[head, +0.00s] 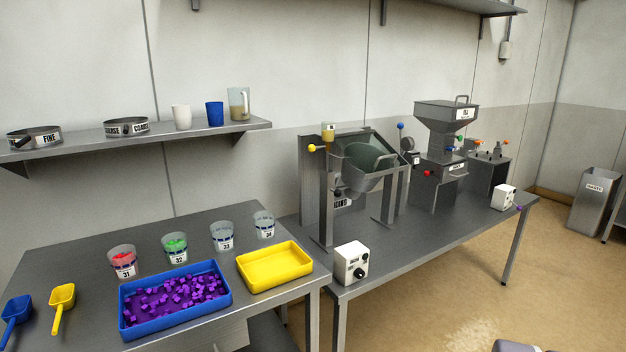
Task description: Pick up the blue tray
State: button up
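The blue tray (228,303) lies on the near metal table, close to its front edge. It is filled with many small purple cubes. A yellow tray (290,286) stands just to its right and looks empty. My gripper cannot be seen in the head view. A small dark shape at the bottom right edge cannot be clearly told.
Several numbered cups, such as cup 32 (175,248), stand behind the blue tray. A yellow scoop (61,300) and a blue scoop (15,315) lie to its left. A white control box (351,263) and machines stand right. A shelf (262,124) hangs above.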

aim_at(147, 306)
jog(key=i+j+z, duration=0.2)
jog(key=j+z, duration=0.2)
jog(key=j, duration=0.55)
jog(key=j+z, duration=0.4)
jog(key=j, duration=0.55)
jog(key=j+z, duration=0.4)
jog(key=j, duration=0.6)
